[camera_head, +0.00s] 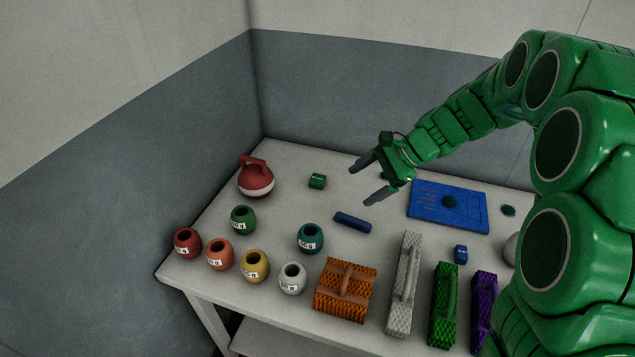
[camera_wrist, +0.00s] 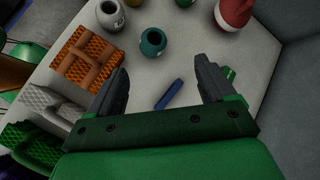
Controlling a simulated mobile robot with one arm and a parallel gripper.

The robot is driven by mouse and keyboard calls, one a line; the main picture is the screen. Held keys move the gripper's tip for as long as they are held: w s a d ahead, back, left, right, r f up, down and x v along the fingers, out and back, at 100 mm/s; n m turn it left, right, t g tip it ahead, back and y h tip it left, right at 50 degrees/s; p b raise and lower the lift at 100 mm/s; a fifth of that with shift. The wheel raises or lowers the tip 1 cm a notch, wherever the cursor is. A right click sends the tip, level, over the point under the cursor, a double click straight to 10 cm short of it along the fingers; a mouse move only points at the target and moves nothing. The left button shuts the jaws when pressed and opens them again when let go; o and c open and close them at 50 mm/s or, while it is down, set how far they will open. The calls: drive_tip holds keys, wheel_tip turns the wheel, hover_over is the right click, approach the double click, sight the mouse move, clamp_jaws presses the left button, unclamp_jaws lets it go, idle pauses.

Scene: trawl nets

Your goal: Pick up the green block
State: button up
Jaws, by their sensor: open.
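A small green block (camera_head: 317,181) lies on the white table near its back left, right of the red and white kettlebell. In the wrist view a sliver of the green block (camera_wrist: 230,73) shows behind the right finger, which hides the rest. My gripper (camera_head: 369,180) is open and empty above the table, right of the block in the head view and apart from it. In the wrist view my gripper (camera_wrist: 162,66) has its fingers spread wide, with bare table and a blue bar (camera_wrist: 168,94) between them.
The kettlebell (camera_head: 255,178) stands left of the block. Several small jars, including a teal one (camera_head: 310,238), stand in front. An orange handled piece (camera_head: 345,290) and other textured pieces line the front edge. A blue board (camera_head: 425,203) lies right. Walls close the back and left.

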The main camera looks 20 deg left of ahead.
drive_tip(key=w+a+f+m+y, duration=0.2)
drive_tip(key=w+a+f+m, duration=0.35)
drive_tip(key=w, duration=0.55)
drive_tip(key=m+t+y, duration=0.3)
drive_tip(key=m, duration=0.1)
approach(320, 179)
drive_tip(key=x, duration=0.2)
drive_tip(key=shift+w+a+f, duration=0.2)
drive_tip(key=shift+a+f, duration=0.1)
drive_tip(key=shift+f, duration=0.1)
drive_tip(key=shift+x, duration=3.85)
drive_tip(key=shift+s+r, duration=0.15)
drive_tip(key=shift+r, duration=0.05)
drive_tip(key=c, duration=1.1)
drive_tip(key=shift+r, duration=0.1)
